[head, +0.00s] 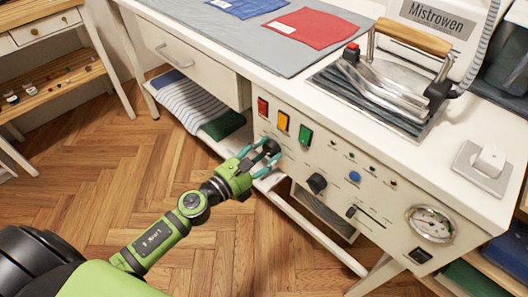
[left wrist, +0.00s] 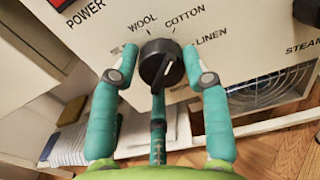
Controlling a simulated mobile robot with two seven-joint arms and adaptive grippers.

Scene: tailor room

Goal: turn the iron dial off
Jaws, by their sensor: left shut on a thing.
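The iron dial (head: 271,146) is a round black knob on the white front panel of the ironing station. In the left wrist view, the dial (left wrist: 160,62) has a pale pointer mark on its right side. Labels WOOL, COTTON and LINEN are printed around it; other labels are partly hidden by the fingers. My left gripper (head: 263,159) has its teal fingers closed around the dial. In the left wrist view, the gripper (left wrist: 160,80) has one finger on each side of the dial and another below it. My right gripper is not in view.
Red, yellow and green switches (head: 284,121) sit just above the dial. Another black knob (head: 316,183), a blue button (head: 354,177) and a gauge (head: 431,224) lie to the right. An iron (head: 398,88) stands on top. A lower shelf with folded cloth (head: 197,105) is behind.

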